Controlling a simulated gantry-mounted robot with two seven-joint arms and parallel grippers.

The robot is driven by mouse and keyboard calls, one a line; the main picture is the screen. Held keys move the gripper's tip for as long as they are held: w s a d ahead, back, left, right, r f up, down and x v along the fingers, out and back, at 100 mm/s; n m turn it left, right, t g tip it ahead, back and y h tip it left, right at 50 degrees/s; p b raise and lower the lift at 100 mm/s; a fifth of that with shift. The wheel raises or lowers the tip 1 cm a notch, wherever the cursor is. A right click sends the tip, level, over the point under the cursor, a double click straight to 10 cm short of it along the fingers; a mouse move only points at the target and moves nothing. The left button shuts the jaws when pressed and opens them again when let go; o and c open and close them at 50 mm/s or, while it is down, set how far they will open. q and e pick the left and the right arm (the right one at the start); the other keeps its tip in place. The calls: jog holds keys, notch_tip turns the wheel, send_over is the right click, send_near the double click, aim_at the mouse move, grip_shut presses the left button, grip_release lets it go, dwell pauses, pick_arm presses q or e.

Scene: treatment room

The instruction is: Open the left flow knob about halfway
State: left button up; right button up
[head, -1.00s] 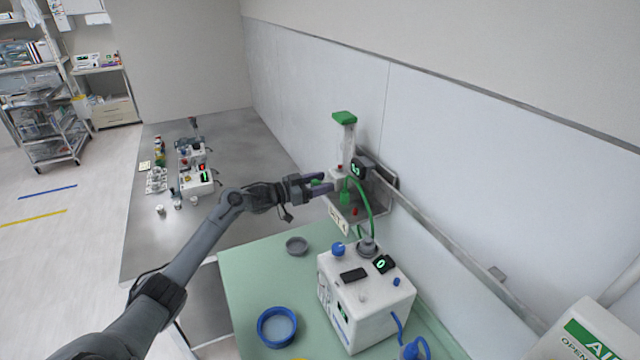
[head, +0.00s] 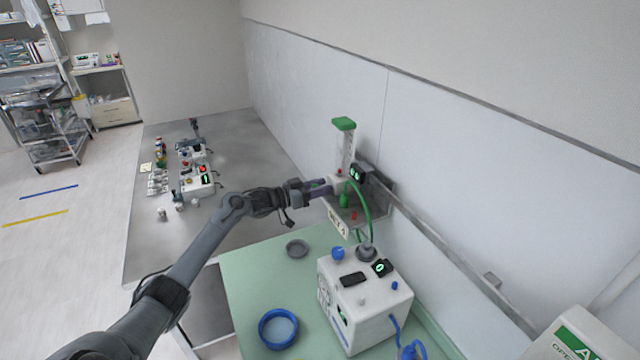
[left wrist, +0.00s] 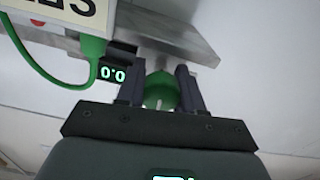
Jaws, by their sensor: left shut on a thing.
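The flow unit is mounted on the wall, with a clear tube (head: 346,152) under a green cap. A small dark display (head: 361,173) sits beside it; in the left wrist view the display (left wrist: 112,74) appears to read 0.0. The green flow knob (left wrist: 160,91) lies between the two fingers of my left gripper (left wrist: 160,88) in the left wrist view. The knob's turn angle is hard to tell. My right gripper is not in view.
A green hose (head: 364,205) runs down from the unit to a white machine (head: 365,309) with a blue knob on the green-topped table (head: 252,283). A metal rail (head: 450,257) runs along the wall.

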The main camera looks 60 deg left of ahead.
pick_arm(q)
jog(key=n+p, duration=0.1)
jog(key=p, duration=0.1)
jog(key=n+p, duration=0.1)
jog(key=n, duration=0.1)
jog(key=shift+r+p, duration=0.35)
jog(key=shift+a+f+n+p, duration=0.1)
jog(key=shift+n+p, duration=0.65)
jog(key=shift+n, duration=0.05)
jog(key=shift+n+p, duration=0.3)
jog(key=shift+n, duration=0.1)
jog(key=shift+f, duration=0.1)
jog(key=o, duration=0.9)
jog(key=shift+o, duration=0.4)
jog(key=shift+f, duration=0.1)
jog(key=shift+s, duration=0.15)
